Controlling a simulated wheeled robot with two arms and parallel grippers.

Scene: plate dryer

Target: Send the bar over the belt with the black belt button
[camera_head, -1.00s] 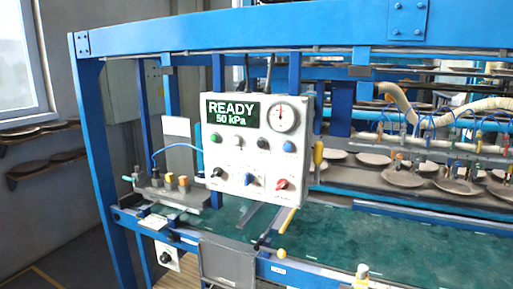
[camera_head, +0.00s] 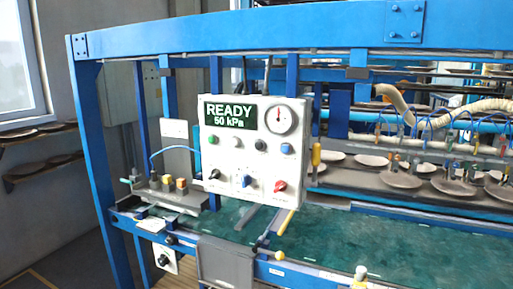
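The white control panel (camera_head: 253,182) hangs at the centre of the blue frame. Its display (camera_head: 230,116) reads READY 50 kPa. A row of buttons runs below it: green (camera_head: 214,140), white (camera_head: 236,142), black (camera_head: 261,145) and blue (camera_head: 286,148). Their labels are too small to read. The bar (camera_head: 440,147) with hoses and suction fittings is at the right, above several round plates (camera_head: 401,180). The green belt (camera_head: 350,235) runs in front. Neither gripper shows.
The blue frame's top beam (camera_head: 240,28) and left post (camera_head: 98,150) surround the panel. A small white box (camera_head: 165,259) with a black knob is low at the left. Shelves with plates (camera_head: 38,170) are on the left wall. A yellow-tipped fitting (camera_head: 279,255) stands at the front rail.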

